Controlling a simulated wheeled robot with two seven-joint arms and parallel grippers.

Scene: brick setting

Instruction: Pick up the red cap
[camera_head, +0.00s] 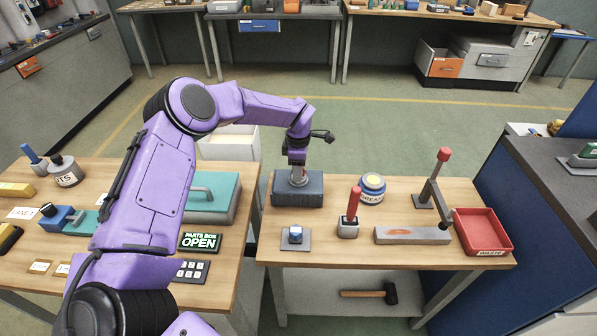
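My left arm reaches in from the left, and its gripper (298,174) points down at the top of a dark blue block (284,192) on the right-hand table. A small grey piece with a reddish edge shows at the fingertips; it is too small to tell whether it is the red cap or part of the gripper, or whether the fingers are closed on it. A red knob (443,154) tops a dark upright lever, well to the right of the gripper. A red handle (354,203) stands upright in a small block, nearer. My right gripper is out of view.
A teal case (213,193) and a "PARTS BOX OPEN" sign (200,242) are on the left table. A gap separates the tables.

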